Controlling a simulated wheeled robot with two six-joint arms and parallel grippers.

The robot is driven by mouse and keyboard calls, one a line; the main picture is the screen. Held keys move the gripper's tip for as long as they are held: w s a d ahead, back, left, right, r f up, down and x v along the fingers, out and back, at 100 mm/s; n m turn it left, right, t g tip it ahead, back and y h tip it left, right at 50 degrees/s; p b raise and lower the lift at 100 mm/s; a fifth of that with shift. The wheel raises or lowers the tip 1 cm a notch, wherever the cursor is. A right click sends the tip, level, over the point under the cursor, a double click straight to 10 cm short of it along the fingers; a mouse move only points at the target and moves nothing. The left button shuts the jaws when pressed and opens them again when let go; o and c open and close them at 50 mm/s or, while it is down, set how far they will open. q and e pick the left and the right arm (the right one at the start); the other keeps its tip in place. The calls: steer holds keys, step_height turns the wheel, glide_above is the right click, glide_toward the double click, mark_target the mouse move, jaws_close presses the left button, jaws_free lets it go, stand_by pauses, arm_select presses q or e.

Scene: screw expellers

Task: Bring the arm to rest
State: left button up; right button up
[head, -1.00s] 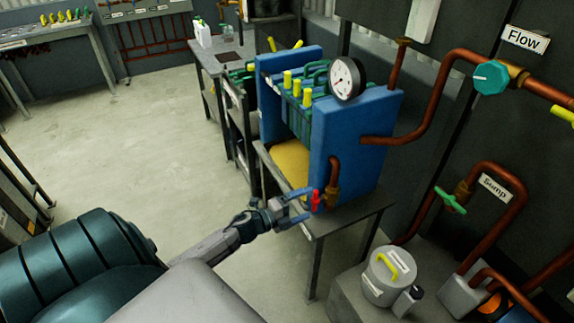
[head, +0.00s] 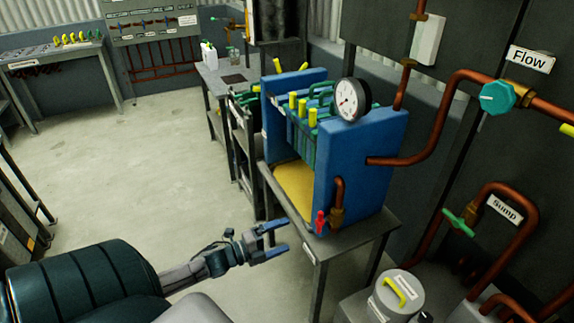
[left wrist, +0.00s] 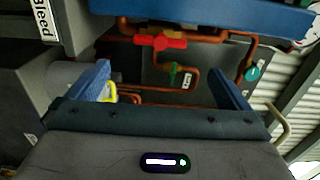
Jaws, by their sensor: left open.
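My left gripper (head: 276,242) is open and empty in the head view. It hangs over the floor, left of the table that carries the blue press (head: 352,165). A red valve handle (head: 320,222) sits on the copper pipe at the press's near side, apart from the fingertips and to their right. In the left wrist view the two blue fingers of the left gripper (left wrist: 163,85) stand wide apart with nothing between them. The red handle (left wrist: 160,42) shows beyond them. My right gripper is not in view.
The press table (head: 350,235) is right of the gripper. A round gauge (head: 350,99) tops the press. Copper pipes with a teal Flow knob (head: 497,98) and a green Sump valve (head: 459,222) run at the right. A lidded pot (head: 399,296) stands front right. Open floor (head: 130,180) lies left.

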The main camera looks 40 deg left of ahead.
arm_select(q)
steer(key=s+a+f+n+g+y, duration=0.25)
steer(key=s+f+n, duration=0.2)
steer(key=f, duration=0.55)
steer(key=s+a+f+n+g+y, duration=0.1)
steer(key=s+f+n+g+y, duration=0.25)
steer(key=f, duration=0.65)
steer(key=s+a+f+n+y, duration=0.15)
steer(key=s+f+n, duration=0.35)
steer(key=f, duration=0.6)
steer(key=s+d+f+n+g, duration=0.4)
steer(key=s+d+f, duration=0.3)
steer(key=s, duration=0.5)
steer(key=s+d+f+n+g, duration=0.4)
steer(key=s+d+f, duration=0.4)
steer(key=s+f, duration=0.3)
steer(key=shift+s+d+n+g, duration=0.15)
steer(key=shift+s+n+g, duration=0.25)
steer(key=shift+s+g, duration=0.45)
steer(key=shift+t, duration=0.25)
steer(key=shift+c, duration=0.2)
